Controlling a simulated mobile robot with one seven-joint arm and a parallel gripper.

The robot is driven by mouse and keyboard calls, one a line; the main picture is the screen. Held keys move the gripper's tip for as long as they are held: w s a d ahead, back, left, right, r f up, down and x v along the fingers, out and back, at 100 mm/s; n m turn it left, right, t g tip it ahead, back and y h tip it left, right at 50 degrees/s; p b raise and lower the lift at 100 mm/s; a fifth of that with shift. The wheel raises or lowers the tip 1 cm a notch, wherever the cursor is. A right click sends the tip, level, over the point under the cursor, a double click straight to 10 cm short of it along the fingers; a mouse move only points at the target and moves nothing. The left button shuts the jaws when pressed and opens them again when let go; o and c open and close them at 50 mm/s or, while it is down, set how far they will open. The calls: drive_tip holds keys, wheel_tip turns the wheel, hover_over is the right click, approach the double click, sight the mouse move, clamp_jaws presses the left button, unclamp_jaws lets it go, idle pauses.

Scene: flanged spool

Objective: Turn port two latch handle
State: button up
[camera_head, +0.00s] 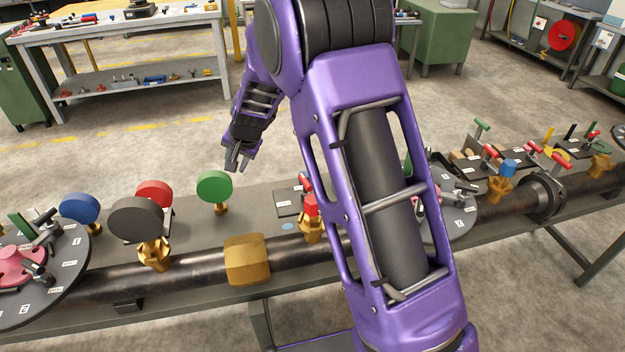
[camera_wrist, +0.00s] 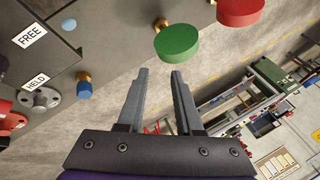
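My gripper (camera_head: 239,163) hangs in the air behind the pipe bench, beyond the green round knob (camera_head: 214,187). In the wrist view my gripper (camera_wrist: 159,73) has its two fingers apart with nothing between them. A dark round flange plate (camera_head: 62,270) with small white labels, a pink hub (camera_head: 20,262) and grey latch handles is cut off at the left edge. Another flange plate (camera_head: 462,217) is partly hidden behind my arm. The labels are too small to tell which handle belongs to port two.
A long pipe (camera_head: 200,277) runs along the bench, with a brass nut (camera_head: 247,260), blue (camera_head: 80,207), red (camera_head: 152,191) and black (camera_head: 135,219) round knobs. The wrist view shows FREE (camera_wrist: 29,35) and HELD (camera_wrist: 35,84) labels. Open floor lies behind the bench.

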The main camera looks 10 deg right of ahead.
drive_tip(key=w+a+f+m+t, duration=0.1)
drive_tip(key=w+a+m+t, duration=0.1)
drive_tip(key=a+m+t, duration=0.15)
drive_tip(key=m+h+b, duration=0.4)
drive_tip(key=m+h, duration=1.2)
drive_tip(key=m, duration=0.5)
approach(308, 190)
drive_tip(key=w+a, duration=0.1)
drive_tip(key=a, duration=0.2)
drive_tip(key=x, duration=1.1)
drive_tip(key=b+x, duration=0.1)
drive_tip(key=x, duration=0.5)
drive_tip(key=shift+r, duration=0.3)
clamp_jaws()
